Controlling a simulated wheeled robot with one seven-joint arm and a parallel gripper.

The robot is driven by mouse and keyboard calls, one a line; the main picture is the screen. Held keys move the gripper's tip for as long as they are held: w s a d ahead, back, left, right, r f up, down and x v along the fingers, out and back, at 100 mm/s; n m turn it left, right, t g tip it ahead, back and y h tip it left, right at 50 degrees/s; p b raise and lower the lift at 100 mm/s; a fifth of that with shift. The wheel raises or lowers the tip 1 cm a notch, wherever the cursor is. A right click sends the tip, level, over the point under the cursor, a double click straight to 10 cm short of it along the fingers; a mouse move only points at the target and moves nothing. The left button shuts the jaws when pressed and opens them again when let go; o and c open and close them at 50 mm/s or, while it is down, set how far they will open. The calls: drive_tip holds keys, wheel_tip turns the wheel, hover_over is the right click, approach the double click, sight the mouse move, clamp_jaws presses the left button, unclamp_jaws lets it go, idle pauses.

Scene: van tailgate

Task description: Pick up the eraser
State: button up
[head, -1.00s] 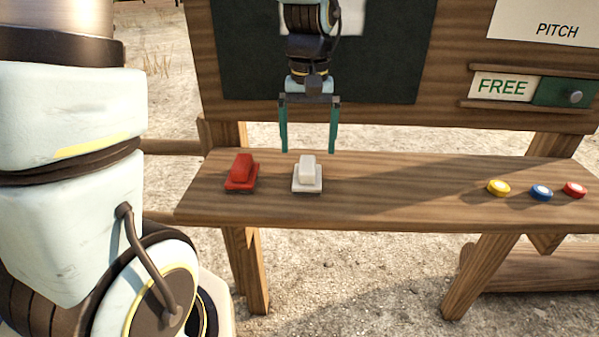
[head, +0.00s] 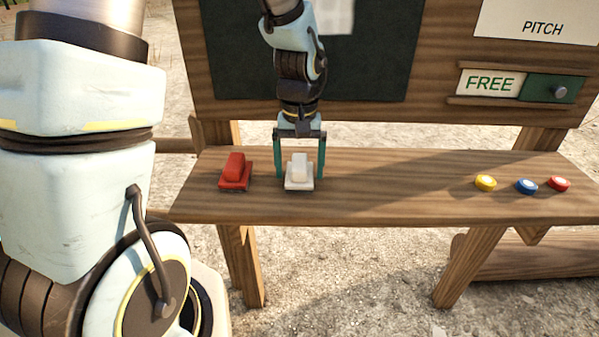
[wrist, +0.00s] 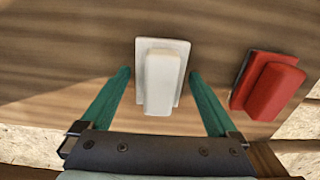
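A white block-shaped eraser (head: 299,173) with a raised grip on a flat base lies on the wooden shelf (head: 400,190). A red piece of the same shape (head: 235,172) lies to its left. My gripper (head: 300,177) points down over the white eraser and is open, one teal finger on each side. In the wrist view the white eraser (wrist: 161,80) lies between the fingertips (wrist: 160,74), with a visible gap on both sides. The red piece (wrist: 268,88) is outside the fingers, to the right there.
Yellow (head: 485,183), blue (head: 526,186) and red (head: 559,184) round pieces sit at the shelf's right. A dark board (head: 385,50) stands behind my arm. A FREE sign with a green slider (head: 551,88) is at the right. The middle of the shelf is clear.

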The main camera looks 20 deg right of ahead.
sight(300, 162)
drive_tip(key=c, duration=1.2)
drive_tip(key=shift+o, duration=0.2)
wheel_tip(300, 162, up, 10)
drive_tip(key=shift+b, duration=0.8)
